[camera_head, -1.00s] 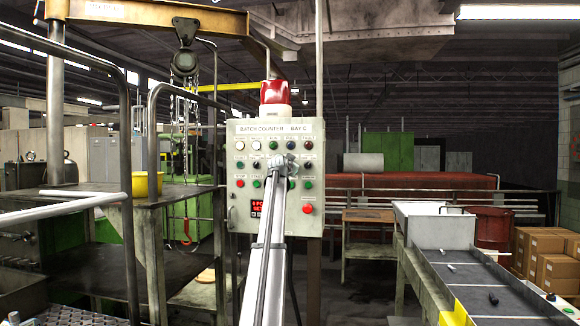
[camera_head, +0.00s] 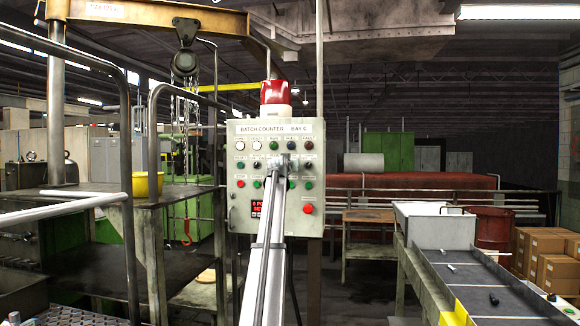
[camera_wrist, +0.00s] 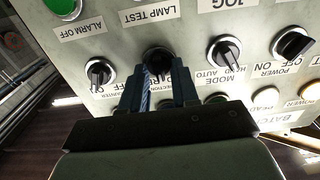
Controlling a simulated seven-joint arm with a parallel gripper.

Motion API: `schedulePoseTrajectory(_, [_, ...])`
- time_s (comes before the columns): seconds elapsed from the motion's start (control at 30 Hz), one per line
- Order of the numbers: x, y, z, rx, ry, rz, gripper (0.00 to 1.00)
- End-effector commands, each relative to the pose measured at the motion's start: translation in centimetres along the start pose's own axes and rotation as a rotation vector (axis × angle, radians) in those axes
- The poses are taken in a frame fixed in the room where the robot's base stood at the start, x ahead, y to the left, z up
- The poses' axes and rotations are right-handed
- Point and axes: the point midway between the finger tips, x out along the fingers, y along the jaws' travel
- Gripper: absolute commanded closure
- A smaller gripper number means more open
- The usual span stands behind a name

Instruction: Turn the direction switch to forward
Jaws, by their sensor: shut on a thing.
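The direction switch (camera_wrist: 158,58) is a dark rotary knob in a round collar on the panel. In the wrist view it sits between the fingertips of my gripper (camera_wrist: 158,76), which is shut on it. Its label is partly covered by the fingers, and its exact pointing is hard to read. In the head view my gripper (camera_head: 283,163) is at the middle of the control panel (camera_head: 240,215) and hides the switch.
Close beside it are the mode switch (camera_wrist: 224,52), a power switch (camera_wrist: 293,43) and another black switch (camera_wrist: 99,72). A green button (camera_wrist: 62,6) and a red button (camera_head: 307,208) are also on the panel. A red lamp (camera_head: 275,93) tops it.

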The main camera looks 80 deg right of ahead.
Motion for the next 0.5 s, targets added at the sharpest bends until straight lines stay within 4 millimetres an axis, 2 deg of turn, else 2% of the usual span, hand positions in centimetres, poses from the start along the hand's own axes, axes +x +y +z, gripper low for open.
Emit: schedulePoseTrajectory(0.5, [-0.01, -0.2, 0.18, -0.404, -0.003, 0.0, 1.0])
